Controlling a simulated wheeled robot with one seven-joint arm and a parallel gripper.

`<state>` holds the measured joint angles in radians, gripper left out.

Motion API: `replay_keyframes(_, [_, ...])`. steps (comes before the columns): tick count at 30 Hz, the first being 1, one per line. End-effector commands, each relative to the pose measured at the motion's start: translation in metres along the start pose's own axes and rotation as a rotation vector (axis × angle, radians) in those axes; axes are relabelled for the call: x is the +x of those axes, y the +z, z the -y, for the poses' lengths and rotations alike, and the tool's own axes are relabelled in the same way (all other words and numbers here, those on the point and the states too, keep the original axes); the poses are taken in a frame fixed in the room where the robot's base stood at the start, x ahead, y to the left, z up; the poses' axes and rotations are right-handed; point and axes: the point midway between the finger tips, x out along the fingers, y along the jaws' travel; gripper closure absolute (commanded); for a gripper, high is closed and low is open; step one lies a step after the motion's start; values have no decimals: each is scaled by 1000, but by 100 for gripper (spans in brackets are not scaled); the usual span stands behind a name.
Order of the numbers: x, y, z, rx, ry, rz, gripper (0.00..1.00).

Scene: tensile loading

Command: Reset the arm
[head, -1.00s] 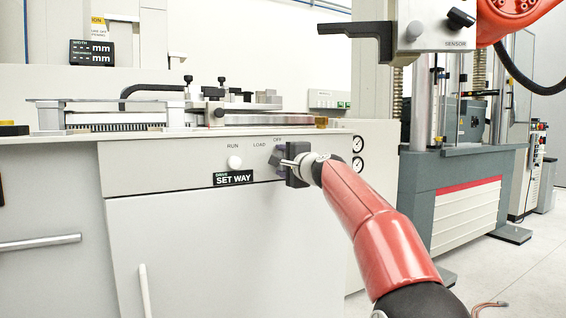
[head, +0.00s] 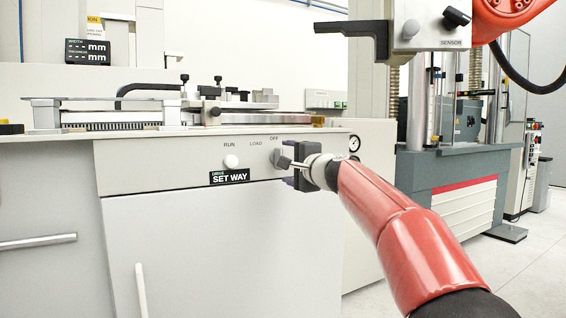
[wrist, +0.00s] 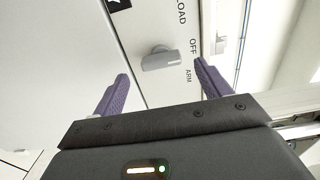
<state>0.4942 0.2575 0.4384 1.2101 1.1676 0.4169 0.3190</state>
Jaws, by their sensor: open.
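A grey selector knob (head: 279,158) sits on the front panel of the light grey cabinet, by the labels LOAD and OFF. It also shows in the wrist view (wrist: 158,59), where OFF and ARM can be read beside it. My gripper (head: 289,165) is open in front of the panel, its dark body just right of the knob. In the wrist view the purple fingers of my gripper (wrist: 161,69) are spread apart, with the knob seen beyond the gap. Nothing is held. Contact with the knob cannot be told in the head view.
A white button (head: 231,161) sits left of the knob, above the SET WAY label (head: 229,176). A grey SENSOR box (head: 425,22) with a black bracket (head: 355,30) hangs above right. A testing machine (head: 460,185) stands at right, with free floor before it.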

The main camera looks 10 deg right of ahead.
Motion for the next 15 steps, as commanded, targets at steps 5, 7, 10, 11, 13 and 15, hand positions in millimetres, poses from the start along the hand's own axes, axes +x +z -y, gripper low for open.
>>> replay_keyframes(5, [-18,-1,0,0,0,-2,24])
replay_keyframes(7, [-20,0,0,0,0,-1,24])
replay_keyframes(10, [-21,0,0,-1,0,0,24])
replay_keyframes(11, [-21,0,0,-1,0,0,24])
replay_keyframes(13, [-21,0,0,-1,0,0,24])
replay_keyframes(15, [-21,0,0,-1,0,0,24])
